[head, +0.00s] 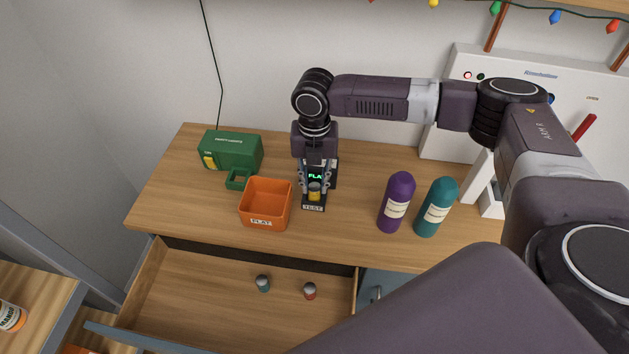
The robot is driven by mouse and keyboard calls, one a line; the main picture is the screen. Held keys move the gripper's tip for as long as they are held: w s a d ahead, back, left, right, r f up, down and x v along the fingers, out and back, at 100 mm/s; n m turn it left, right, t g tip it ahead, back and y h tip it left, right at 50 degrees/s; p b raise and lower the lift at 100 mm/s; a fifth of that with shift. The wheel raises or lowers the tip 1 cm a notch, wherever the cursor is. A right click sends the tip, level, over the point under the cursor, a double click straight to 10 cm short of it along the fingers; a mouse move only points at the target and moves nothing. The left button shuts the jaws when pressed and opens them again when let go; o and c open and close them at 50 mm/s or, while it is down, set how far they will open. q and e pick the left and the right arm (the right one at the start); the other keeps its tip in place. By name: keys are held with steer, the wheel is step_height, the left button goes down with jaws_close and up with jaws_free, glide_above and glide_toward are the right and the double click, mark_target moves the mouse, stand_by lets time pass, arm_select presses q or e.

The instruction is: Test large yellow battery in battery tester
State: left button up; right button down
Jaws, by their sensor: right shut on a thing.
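The battery tester (313,209) is a dark upright device on the wooden worktop, with a "TEST" label at its front base. Its lit green display shows letters that look like "FLA"; the rest is hidden by my gripper. My right gripper (315,188) points down over the tester and is shut on the large yellow battery (315,192). The battery stands upright at the tester, between my fingers. I cannot tell whether it touches the tester's contacts. My left gripper is not in view.
An orange bin (265,205) with a "FLAT" label stands just left of the tester. A green device (231,151) is behind it. Purple (396,203) and teal (436,208) bottles stand at right.

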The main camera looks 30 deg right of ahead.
steer(key=c, duration=1.5)
jaws_free()
steer(key=shift+c, duration=0.2)
steer(key=shift+r, duration=0.1)
step_height(320, 180, up, 12)
steer(key=shift+s+f, duration=0.1)
steer(key=shift+f, duration=0.1)
